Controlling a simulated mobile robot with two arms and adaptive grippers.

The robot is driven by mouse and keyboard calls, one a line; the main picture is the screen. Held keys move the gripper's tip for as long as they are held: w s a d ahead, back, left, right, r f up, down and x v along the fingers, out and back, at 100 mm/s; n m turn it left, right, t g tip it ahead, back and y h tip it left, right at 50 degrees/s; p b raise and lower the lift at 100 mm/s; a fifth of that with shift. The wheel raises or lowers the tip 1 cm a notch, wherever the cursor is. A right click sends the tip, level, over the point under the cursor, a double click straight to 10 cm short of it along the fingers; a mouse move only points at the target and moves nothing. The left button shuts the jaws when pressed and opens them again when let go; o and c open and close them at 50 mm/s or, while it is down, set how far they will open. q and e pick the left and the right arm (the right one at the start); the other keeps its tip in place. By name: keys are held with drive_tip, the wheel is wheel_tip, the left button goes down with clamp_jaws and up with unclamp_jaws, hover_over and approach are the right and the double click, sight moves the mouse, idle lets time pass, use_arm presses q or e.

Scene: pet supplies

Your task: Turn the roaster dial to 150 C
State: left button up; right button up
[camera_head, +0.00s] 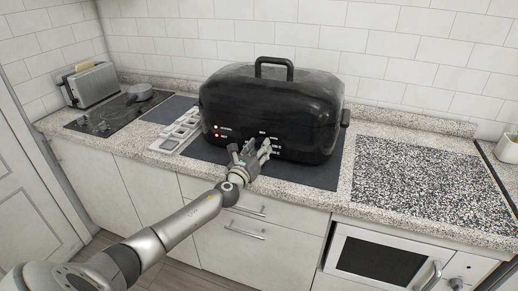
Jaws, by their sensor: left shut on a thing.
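The black roaster (300,105) stands on a dark mat (318,176) on the countertop. It has a domed lid with a handle on top and small lit lamps on the lower left of its front. My left gripper (262,147) is at the middle of the roaster's lower front, shut at the place of the controls. The roaster dial is hidden behind the fingers, so its setting cannot be read. White markings show around the gripper but are too small to read. My right gripper is not in view.
A white sectioned tray (180,130) lies left of the roaster. A speckled mat (430,187) lies bare at the right. Drawer handles (245,232) stick out below the counter.

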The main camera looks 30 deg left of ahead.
use_arm(q)
drive_tip(key=shift+f, duration=0.15)
drive_tip(key=o, duration=1)
drive_tip(key=shift+s, duration=0.1)
drive_tip(key=s, duration=0.4)
drive_tip(key=s+d, duration=0.1)
drive_tip(key=s, duration=0.2)
drive_tip(key=s+d, duration=0.1)
drive_tip(key=s, duration=0.3)
drive_tip(key=shift+s+f, duration=0.15)
drive_tip(key=shift+s, duration=0.2)
